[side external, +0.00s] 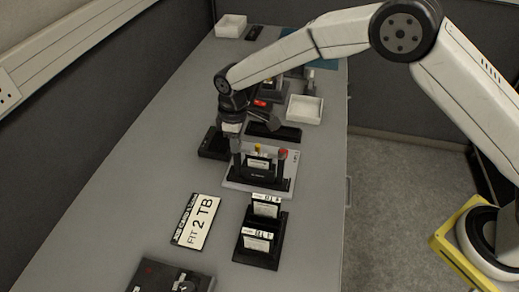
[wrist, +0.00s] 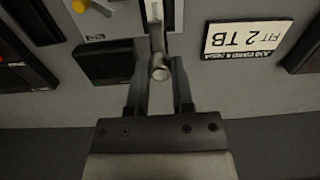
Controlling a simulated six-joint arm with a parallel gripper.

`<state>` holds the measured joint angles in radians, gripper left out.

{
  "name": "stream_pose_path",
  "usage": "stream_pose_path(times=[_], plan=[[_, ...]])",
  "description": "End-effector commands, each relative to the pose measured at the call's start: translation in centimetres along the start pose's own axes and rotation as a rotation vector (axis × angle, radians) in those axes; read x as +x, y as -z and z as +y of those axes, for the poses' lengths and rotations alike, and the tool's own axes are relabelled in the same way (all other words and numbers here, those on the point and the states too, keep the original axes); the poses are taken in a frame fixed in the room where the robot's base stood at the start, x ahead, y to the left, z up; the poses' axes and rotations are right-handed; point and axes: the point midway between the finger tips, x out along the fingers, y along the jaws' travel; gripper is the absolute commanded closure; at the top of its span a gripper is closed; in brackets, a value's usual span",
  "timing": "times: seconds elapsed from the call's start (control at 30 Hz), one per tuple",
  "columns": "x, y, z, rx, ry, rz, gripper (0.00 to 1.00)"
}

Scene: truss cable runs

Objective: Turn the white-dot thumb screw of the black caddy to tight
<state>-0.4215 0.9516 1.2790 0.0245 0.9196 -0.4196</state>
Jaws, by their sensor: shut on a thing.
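The black caddy (side external: 258,172) sits in a dock on a white base plate (side external: 236,184) in the middle of the bench. In the wrist view, part of the white plate (wrist: 117,21) shows at the top. My gripper (side external: 237,150) is at the left end of the caddy in the side view. In the wrist view, my gripper (wrist: 158,55) is shut on a small grey round-ended piece, apparently the thumb screw (wrist: 160,70). Its white dot cannot be made out, and the fingers hide part of it. How far it is turned cannot be told.
A yellow-tipped post (side external: 258,148) and a red-tipped post (side external: 282,154) stand by the caddy. A "FIT 2 TB" sign (side external: 197,222) and a black rack with labelled drives (side external: 262,240) lie nearer. A white tray (side external: 304,110) is behind. The bench's left side is mostly clear.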

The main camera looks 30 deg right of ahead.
Motion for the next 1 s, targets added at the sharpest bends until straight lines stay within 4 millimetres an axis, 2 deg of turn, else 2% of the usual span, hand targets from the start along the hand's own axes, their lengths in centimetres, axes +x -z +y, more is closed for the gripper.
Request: stream_pose_path(times=[0.13,0.17,0.23,0.27,0.67,0.87,1.0], plan=[[0.0,0.0,-0.1,0.0,0.001,0.0,1.0],[0.0,0.0,-0.1,0.0,0.001,0.0,0.62],[0.0,0.0,0.0,0.001,0.001,0.0,0.39],[0.0,0.0,0.0,0.001,0.0,0.0,0.34],[-0.3,0.0,0.0,0.002,0.0,0.001,0.34],[-1.8,0.1,0.0,0.002,-0.001,0.003,0.34],[-3.6,0.1,0.0,0.002,-0.001,0.003,0.34]])
